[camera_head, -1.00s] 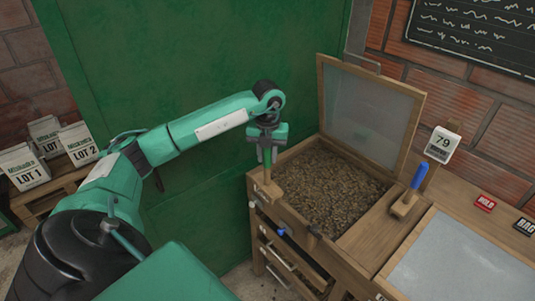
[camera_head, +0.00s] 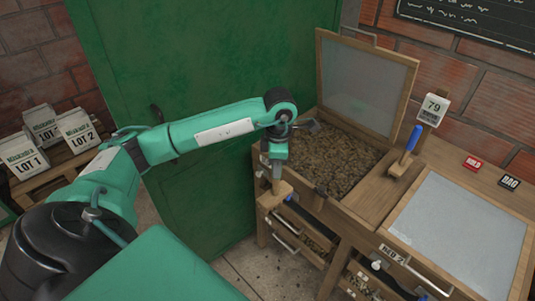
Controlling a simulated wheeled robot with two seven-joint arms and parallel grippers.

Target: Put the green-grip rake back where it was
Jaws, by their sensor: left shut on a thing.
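My left gripper (camera_head: 275,158) is at the front left corner of the pulp bed box and points down. It is shut on the green-grip rake; its fingers hide the green grip. The rake's wooden lower part (camera_head: 275,194) shows below the fingers, in front of the cabinet's face. I cannot tell whether it touches the cabinet. The blue-grip rake (camera_head: 412,144) stands on the divider between the two beds, grip up. My right gripper is not in view.
The left bed (camera_head: 335,160) holds brown granular material, and its lid (camera_head: 365,80) stands open behind it. A pale panel (camera_head: 460,232) covers the right bed. Drawers with handles (camera_head: 287,243) are below. A green panel (camera_head: 190,70) stands behind my arm.

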